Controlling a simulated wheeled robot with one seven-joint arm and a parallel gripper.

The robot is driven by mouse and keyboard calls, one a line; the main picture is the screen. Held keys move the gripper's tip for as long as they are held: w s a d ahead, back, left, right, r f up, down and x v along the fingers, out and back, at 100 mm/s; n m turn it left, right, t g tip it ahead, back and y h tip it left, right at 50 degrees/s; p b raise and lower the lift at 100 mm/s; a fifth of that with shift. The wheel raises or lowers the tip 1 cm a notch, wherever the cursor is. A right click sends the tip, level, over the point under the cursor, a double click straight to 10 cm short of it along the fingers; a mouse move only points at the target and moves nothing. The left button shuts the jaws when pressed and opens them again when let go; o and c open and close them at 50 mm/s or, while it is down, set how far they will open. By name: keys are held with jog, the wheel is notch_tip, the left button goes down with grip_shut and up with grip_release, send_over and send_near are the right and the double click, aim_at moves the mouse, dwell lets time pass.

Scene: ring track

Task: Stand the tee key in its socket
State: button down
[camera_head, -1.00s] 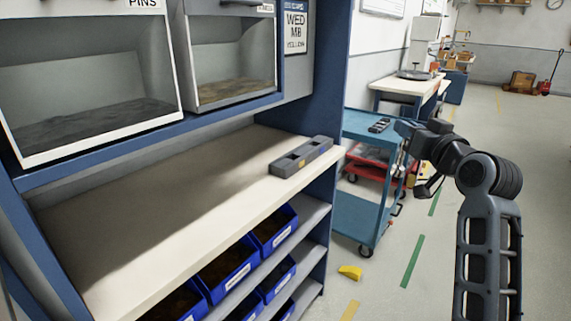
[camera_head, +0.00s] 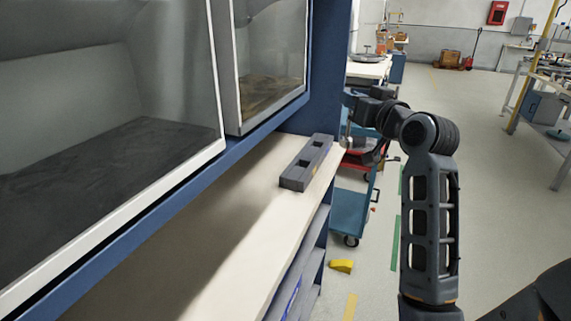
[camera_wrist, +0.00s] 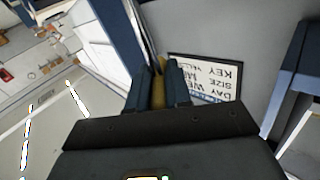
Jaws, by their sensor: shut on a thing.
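My gripper (camera_wrist: 158,90) is shut on a narrow yellow-brown thing (camera_wrist: 159,72), which looks like the tee key; only a strip of it shows between the fingers, so its shape is unclear. In the head view my arm's wrist end is beside the blue post at the shelf's right end, and the held thing cannot be made out there. A long dark grey block (camera_head: 296,181) with square sockets lies at the right end of the pale bench, left of my wrist and apart from it. A small yellow mark shows on the block.
A pale bench top (camera_head: 215,235) runs below glass-fronted bins. A blue post (camera_head: 325,85) stands behind the block. A blue cart (camera_head: 348,212) and a yellow wedge (camera_head: 341,266) are on the floor. A white sign (camera_wrist: 205,78) with lettering faces my wrist camera.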

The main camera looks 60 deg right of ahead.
aim_at(346, 142)
jog(key=w+f+p, duration=0.1)
jog(key=w+f, duration=1)
jog(key=shift+w+d+f, duration=0.35)
jog(key=shift+d, duration=0.05)
jog(key=c, duration=1.4)
grip_release()
jog(key=shift+w+f, duration=0.1)
jog(key=o, duration=0.3)
jog(key=shift+d+r, duration=0.1)
jog(key=shift+r, duration=0.25)
jog(key=shift+o, duration=0.2)
jog(key=b+v, duration=0.1)
jog(key=v, duration=1.1)
jog(key=shift+r, duration=0.15)
